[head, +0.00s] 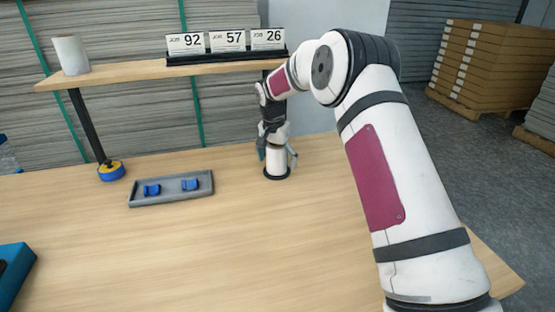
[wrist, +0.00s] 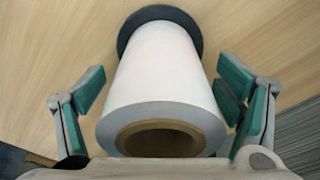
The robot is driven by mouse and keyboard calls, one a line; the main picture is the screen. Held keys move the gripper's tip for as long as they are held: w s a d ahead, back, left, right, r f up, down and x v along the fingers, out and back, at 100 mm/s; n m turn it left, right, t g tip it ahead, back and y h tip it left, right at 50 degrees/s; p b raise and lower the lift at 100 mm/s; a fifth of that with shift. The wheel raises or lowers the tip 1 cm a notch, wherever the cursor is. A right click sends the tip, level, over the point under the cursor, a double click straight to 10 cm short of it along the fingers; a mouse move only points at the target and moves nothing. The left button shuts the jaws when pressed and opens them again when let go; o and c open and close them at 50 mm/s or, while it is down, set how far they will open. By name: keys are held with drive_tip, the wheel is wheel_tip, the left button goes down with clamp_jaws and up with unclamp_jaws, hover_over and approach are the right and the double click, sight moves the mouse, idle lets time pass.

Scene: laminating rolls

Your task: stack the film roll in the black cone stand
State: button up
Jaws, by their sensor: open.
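The white film roll (head: 276,160) stands upright at the table's back, near the middle of the head view. Its bottom rests at a round black base (head: 277,176), which looks like the cone stand; any cone is hidden by the roll. In the wrist view the white roll (wrist: 164,75) shows its brown cardboard core, and the black base (wrist: 124,38) rims its far end. My gripper (head: 276,150) is open above and around the roll's top. Its green-padded fingers (wrist: 165,97) are on either side of the roll, with a visible gap at the left finger.
A grey tray (head: 150,201) with two blue pieces lies left of the roll. A blue and yellow round item (head: 111,171) sits by the shelf leg. The shelf (head: 130,74) above bears a white cylinder (head: 70,55) and number cards (head: 227,41).

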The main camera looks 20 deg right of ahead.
wheel_tip(320, 180, up, 13)
drive_tip(key=s+a, duration=0.1)
drive_tip(key=s+r+n, duration=0.2)
drive_tip(key=s+r, duration=0.6)
drive_tip(key=s, duration=0.2)
drive_tip(key=s+r+n, duration=0.1)
drive_tip(key=s+r, duration=0.2)
drive_tip(key=s, duration=0.5)
drive_tip(key=s+r+n, duration=0.2)
drive_tip(key=s, duration=0.5)
drive_tip(key=s+f+n, duration=0.2)
drive_tip(key=s+f, duration=0.1)
drive_tip(key=s, duration=1)
drive_tip(key=s+f+n+y, duration=0.1)
drive_tip(key=s+f, duration=0.3)
drive_tip(key=s, duration=1)
drive_tip(key=shift+d+n+t+p, duration=0.3)
drive_tip(key=shift+n+t+p, duration=0.1)
drive_tip(key=shift+n, duration=0.1)
drive_tip(key=shift+f, duration=0.1)
wheel_tip(320, 180, up, 11)
drive_tip(key=t+p, duration=0.2)
drive_tip(key=p, duration=0.7)
drive_tip(key=shift+d+p, duration=0.15)
drive_tip(key=shift+p, duration=0.25)
